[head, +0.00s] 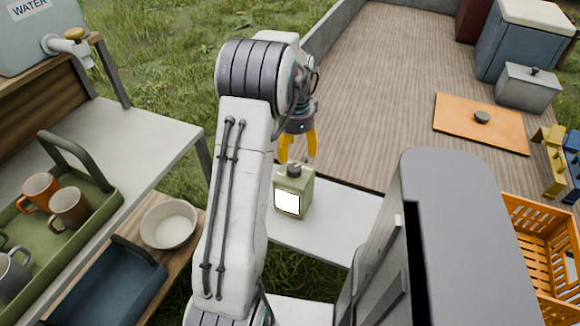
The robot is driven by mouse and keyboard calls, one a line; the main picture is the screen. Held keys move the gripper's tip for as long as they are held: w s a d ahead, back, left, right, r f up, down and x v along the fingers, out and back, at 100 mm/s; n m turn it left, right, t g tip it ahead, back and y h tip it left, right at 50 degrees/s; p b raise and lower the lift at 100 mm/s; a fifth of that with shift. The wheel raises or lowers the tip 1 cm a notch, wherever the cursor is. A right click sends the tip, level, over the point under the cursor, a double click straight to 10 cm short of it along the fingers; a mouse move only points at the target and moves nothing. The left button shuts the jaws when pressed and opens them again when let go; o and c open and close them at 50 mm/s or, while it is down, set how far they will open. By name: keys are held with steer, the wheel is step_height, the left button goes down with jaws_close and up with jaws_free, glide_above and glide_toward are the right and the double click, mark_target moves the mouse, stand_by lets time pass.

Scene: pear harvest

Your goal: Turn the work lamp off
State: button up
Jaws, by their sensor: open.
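The work lamp (304,193) looks to be the small olive-green box standing upright on a white table (325,222). Its front panel is bright white and appears lit, and it has a dark knob or cap on top. My gripper (297,150) has yellow fingers that point down, spread apart and empty. It is just above the lamp's top; I cannot tell whether a fingertip touches it. My arm hides part of the table left of the lamp.
At left are a green tray (95,217) with mugs, a cream bowl (169,223) and a blue tray (145,295). At right, a wooden deck holds an orange board (455,122), grey and blue boxes, and an orange crate (545,245). My grey body blocks the lower right.

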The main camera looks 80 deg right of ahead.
mark_target(295, 167)
steer(key=m, duration=0.2)
steer(key=shift+m, duration=0.3)
steer(key=shift+a+f, duration=0.1)
steer(key=shift+f, duration=0.1)
steer(key=shift+f+b, duration=0.3)
steer(key=shift+f, duration=3.2)
steer(key=c, duration=1.2)
